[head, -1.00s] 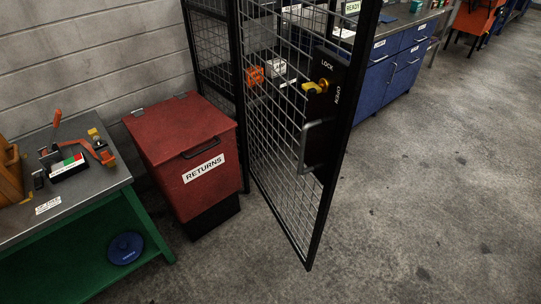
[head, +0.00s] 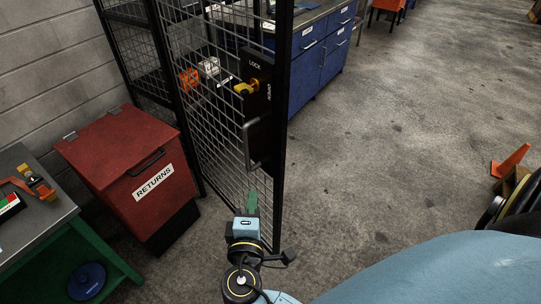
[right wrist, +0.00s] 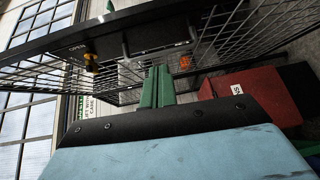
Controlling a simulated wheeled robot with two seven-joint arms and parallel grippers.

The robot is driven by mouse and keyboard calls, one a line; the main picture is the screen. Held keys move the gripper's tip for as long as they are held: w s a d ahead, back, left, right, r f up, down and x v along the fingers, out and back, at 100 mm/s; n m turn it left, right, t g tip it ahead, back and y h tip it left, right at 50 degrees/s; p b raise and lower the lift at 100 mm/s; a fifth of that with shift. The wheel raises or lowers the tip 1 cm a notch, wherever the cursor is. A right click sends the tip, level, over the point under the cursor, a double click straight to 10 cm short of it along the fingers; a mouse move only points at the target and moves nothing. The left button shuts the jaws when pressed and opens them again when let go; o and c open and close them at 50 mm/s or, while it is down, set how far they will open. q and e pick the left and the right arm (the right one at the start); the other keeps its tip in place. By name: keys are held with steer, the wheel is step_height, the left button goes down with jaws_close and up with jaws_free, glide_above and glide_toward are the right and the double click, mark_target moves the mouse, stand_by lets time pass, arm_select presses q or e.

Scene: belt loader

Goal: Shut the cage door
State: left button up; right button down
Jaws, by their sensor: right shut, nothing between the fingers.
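The cage door (head: 218,139) is a black-framed wire mesh panel standing open, swung out toward me. It carries a dark lock plate with a yellow knob (head: 245,88), marked LOCK and OPEN, and a grey pull handle (head: 257,143) below it. My right gripper (head: 251,200) is shut and empty, in front of the lower part of the door and below the handle; I cannot tell whether it touches the mesh. In the right wrist view its green fingers (right wrist: 157,88) are together, with the door's mesh and the yellow knob (right wrist: 91,62) beyond. My left gripper is not in view.
A red RETURNS bin (head: 130,165) stands left of the door. A green-framed workbench (head: 30,220) is at the lower left. Blue cabinets (head: 325,55) stand behind the door. An orange cone (head: 511,160) is at the right. The floor right of the door is clear.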

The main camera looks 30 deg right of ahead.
step_height(320, 180, up, 2)
steer(key=p, duration=0.2)
glide_toward(272, 145)
steer(key=w, duration=0.5)
steer(key=shift+d+f+h+p, duration=0.15)
steer(key=shift+d+h+p, duration=0.25)
steer(key=shift+d, duration=0.7)
steer(key=shift+d+f, duration=0.1)
steer(key=shift+d, duration=0.55)
